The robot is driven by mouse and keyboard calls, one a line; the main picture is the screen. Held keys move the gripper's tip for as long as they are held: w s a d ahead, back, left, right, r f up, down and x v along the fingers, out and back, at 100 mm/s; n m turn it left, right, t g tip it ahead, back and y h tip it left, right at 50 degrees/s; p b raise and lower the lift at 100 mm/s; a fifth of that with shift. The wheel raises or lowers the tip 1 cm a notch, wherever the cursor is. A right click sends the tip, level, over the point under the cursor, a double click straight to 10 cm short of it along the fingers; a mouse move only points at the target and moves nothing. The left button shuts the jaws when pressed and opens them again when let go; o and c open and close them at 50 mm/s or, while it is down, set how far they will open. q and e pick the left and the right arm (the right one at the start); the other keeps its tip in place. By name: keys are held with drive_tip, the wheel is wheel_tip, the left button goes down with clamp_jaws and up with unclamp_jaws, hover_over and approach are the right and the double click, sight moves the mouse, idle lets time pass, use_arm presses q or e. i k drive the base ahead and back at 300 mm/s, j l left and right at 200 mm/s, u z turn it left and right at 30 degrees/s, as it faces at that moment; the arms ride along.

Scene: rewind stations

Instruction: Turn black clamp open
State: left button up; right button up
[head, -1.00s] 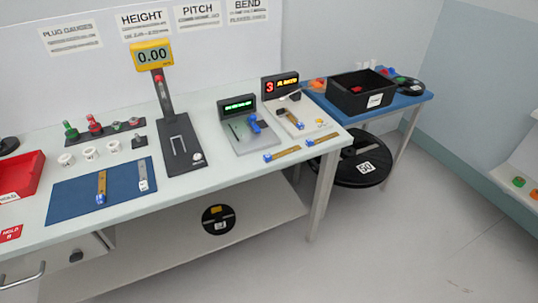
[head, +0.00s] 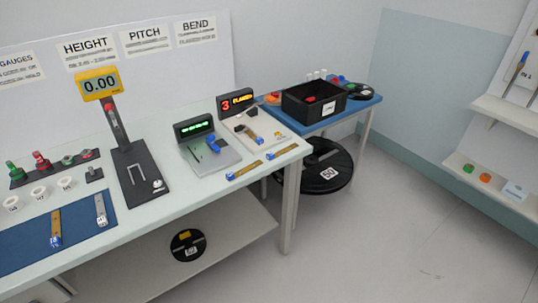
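No part marked as the black clamp can be told for sure at this size. A small dark part (head: 250,112) stands at the back of the pale bend fixture (head: 273,131), in front of a display reading a red 3 (head: 226,106). A brass-and-blue piece (head: 250,135) lies on this fixture. Left of it is a grey pitch fixture (head: 223,160) with a blue part (head: 214,146) and a green-lit display (head: 193,127). Neither of my grippers is in view.
A black height gauge (head: 140,178) and a blue mat (head: 82,228) are on the white bench (head: 192,195). Brass pieces (head: 243,171) lie near its front edge. A black bin (head: 300,108) stands on a blue side table (head: 352,104). The floor (head: 390,215) at right is clear.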

sight(239, 129)
drive_tip(key=i+l, duration=0.2)
drive_tip(key=l, duration=0.15)
drive_tip(key=i+l, duration=0.2)
drive_tip(key=l, duration=0.15)
drive_tip(key=i+l, duration=0.25)
drive_tip(key=l+z, duration=0.05)
drive_tip(key=l, duration=0.05)
